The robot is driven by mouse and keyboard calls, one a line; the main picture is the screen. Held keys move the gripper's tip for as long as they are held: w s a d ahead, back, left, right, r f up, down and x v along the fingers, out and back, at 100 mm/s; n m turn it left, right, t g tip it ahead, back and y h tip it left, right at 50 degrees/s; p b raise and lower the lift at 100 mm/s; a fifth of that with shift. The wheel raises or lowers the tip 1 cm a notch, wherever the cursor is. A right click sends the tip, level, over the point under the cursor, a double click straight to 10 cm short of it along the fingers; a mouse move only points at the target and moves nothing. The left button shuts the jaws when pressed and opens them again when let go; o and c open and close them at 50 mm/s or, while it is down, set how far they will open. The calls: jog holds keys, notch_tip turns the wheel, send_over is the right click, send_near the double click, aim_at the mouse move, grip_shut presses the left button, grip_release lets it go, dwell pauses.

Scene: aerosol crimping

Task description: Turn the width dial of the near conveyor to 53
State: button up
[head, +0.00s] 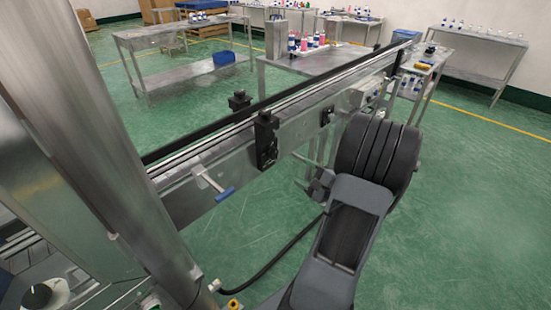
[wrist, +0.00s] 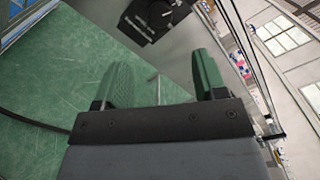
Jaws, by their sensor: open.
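The near conveyor (head: 215,175) runs from the lower left to the upper right in the head view, with its belt between rails. No number on the dial is readable.
A blue-handled lever (head: 224,194) and a black clamp (head: 266,140) stick out from the conveyor side. A thin metal rod (wrist: 154,80) shows between my fingers. Tables with bottles stand behind. A black knob on a white disc (head: 38,295) is at the lower left. Green floor is clear at right.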

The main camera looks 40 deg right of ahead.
aim_at(275, 155)
jog(key=w, duration=0.4)
jog(key=w+a+p, duration=0.1)
jog(key=w, duration=0.3)
jog(key=w+a, duration=0.1)
jog(key=w, duration=0.3)
jog(key=shift+w+a, duration=0.2)
jog(key=shift+w, duration=0.1)
jog(key=shift+c, duration=0.4)
jog(key=c, duration=0.8)
jog(key=shift+c, duration=0.2)
